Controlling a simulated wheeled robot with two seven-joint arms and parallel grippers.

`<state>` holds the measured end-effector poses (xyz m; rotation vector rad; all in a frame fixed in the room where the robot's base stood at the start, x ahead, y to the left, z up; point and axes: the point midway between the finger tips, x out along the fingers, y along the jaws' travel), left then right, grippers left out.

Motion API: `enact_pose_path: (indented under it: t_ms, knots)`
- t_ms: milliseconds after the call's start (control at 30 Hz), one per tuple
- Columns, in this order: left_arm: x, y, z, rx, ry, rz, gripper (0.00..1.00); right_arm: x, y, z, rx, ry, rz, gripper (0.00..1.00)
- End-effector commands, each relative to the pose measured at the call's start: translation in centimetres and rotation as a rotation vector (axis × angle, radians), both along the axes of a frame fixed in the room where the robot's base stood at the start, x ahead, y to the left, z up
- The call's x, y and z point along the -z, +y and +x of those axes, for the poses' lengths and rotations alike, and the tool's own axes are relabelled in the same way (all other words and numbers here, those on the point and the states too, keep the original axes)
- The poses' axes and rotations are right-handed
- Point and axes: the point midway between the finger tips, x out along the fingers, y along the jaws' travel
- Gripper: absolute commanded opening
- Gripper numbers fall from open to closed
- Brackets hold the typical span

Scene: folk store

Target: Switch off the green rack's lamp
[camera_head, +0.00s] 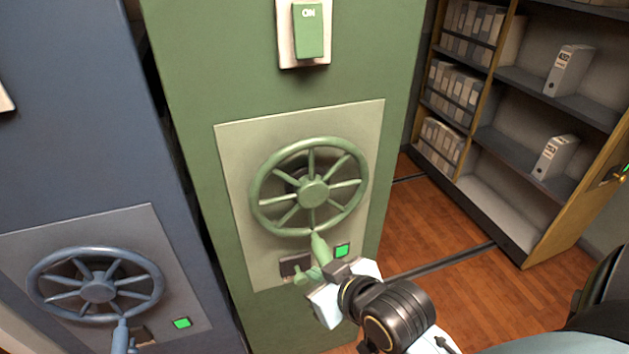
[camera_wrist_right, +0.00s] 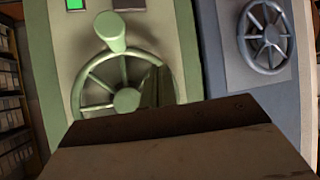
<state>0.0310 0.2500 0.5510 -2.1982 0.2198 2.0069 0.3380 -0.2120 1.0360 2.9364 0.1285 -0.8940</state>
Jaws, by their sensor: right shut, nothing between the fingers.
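The green rack (camera_head: 190,130) stands in the middle of the head view. High on its end panel is a green rocker switch (camera_head: 309,32) marked ON, on a pale plate. Below it is a green spoked handwheel (camera_head: 313,193) with a handle (camera_head: 320,248) at its lower rim. My right gripper (camera_head: 335,288) is shut and empty, low in front of the panel, below the wheel and well below the switch. Whether it touches the handle is unclear. The wrist view shows the wheel (camera_wrist_right: 127,100) upside down beyond my gripper; the switch is not visible there. My left gripper is out of view.
A blue rack (camera_head: 70,130) with its own handwheel (camera_head: 97,289) stands at left. Small green lights (camera_head: 342,250) show on the panels. At right, shelves (camera_head: 540,95) hold binders; the wooden floor (camera_head: 430,235) with dark rails between is clear.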

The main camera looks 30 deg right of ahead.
Motion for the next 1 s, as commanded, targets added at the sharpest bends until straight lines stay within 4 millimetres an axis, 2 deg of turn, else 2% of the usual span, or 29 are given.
enact_pose_path:
  t_ms: [33,233,400,500,600,700,1000]
  knots:
    - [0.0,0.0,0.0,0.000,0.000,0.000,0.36,-2.4,-0.2,1.2,0.014,-0.102,0.007,0.00]
    - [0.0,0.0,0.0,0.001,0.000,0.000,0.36,-11.7,-1.5,4.4,0.082,-0.523,0.014,0.00]
    - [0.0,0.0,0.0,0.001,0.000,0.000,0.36,-19.9,-3.3,4.4,0.169,-0.901,-0.008,0.00]
    - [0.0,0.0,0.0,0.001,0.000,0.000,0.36,-23.4,-4.1,3.4,0.215,-1.070,-0.025,0.00]
    - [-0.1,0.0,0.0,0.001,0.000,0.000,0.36,-25.5,-4.7,2.5,0.247,-1.178,-0.039,0.00]
    - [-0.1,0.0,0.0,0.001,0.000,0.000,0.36,-26.4,-4.9,2.0,0.264,-1.233,-0.047,0.00]
    - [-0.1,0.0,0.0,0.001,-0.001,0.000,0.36,-26.7,-5.0,1.8,0.267,-1.246,-0.048,0.00]
